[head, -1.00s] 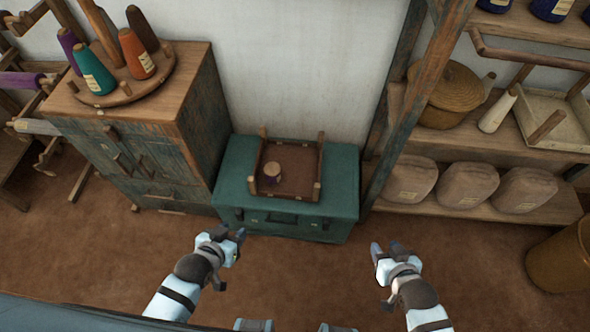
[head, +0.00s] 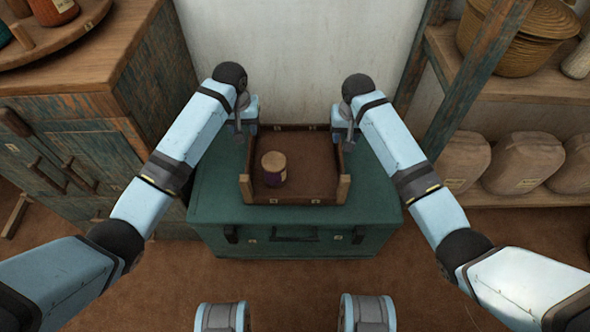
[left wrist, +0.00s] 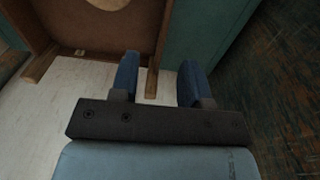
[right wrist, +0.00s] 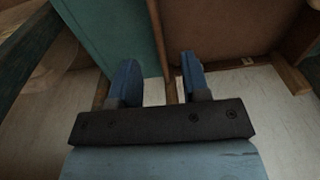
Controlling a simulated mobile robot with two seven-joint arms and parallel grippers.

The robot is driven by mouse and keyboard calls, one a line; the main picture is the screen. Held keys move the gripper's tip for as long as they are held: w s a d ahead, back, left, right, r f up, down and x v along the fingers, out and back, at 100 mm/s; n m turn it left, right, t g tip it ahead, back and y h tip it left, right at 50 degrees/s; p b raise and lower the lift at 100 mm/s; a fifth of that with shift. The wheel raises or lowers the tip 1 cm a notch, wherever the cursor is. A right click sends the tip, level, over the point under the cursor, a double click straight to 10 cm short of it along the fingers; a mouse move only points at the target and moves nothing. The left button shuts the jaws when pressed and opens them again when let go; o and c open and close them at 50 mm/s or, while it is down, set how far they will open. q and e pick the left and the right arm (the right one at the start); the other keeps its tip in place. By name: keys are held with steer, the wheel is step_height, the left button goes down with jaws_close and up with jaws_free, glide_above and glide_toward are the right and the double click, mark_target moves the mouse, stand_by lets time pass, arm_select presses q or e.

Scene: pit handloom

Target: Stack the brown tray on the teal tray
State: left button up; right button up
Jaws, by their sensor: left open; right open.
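The brown tray (head: 312,176), with raised wooden sides, sits level on top of a teal chest (head: 215,205). A small jar or spool (head: 274,175) with a pale top and dark body stands in it, left of centre. My left gripper (head: 240,136) is open at the tray's left side; in the left wrist view (left wrist: 158,62) its fingers lie either side of the side wall. My right gripper (head: 347,138) is open at the right side; in the right wrist view (right wrist: 160,62) the other wall shows between its fingers. I cannot make out a separate teal tray.
A wooden cabinet (head: 75,165) stands close on the left with a round board (head: 85,30) on top. On the right, a shelf post (head: 470,85) and shelves hold a lidded basket (head: 520,40) and several beige bundles (head: 525,160). A white wall stands behind the chest.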

mark_target(249, 151)
steer(key=shift+w+d+g+h+b, duration=0.1)
steer(key=shift+w+g+h+b, duration=0.3)
steer(key=shift+w, duration=0.6)
arm_select(q)
steer(key=shift+w+a+r+g+y, duration=0.15)
steer(key=shift+w+r, duration=0.05)
steer(key=shift+w, duration=0.3)
steer(key=shift+w+a+r+g+y, duration=0.1)
steer(key=shift+w+r+g+y, duration=0.05)
steer(key=shift+w, duration=0.35)
arm_select(e)
steer(key=shift+r, duration=0.25)
arm_select(q)
step_height(249, 151, down, 14)
steer(key=shift+r, duration=0.1)
arm_select(e)
step_height(249, 151, down, 14)
steer(key=shift+r, duration=0.1)
arm_select(q)
jaws_close()
arm_select(e)
jaws_close()
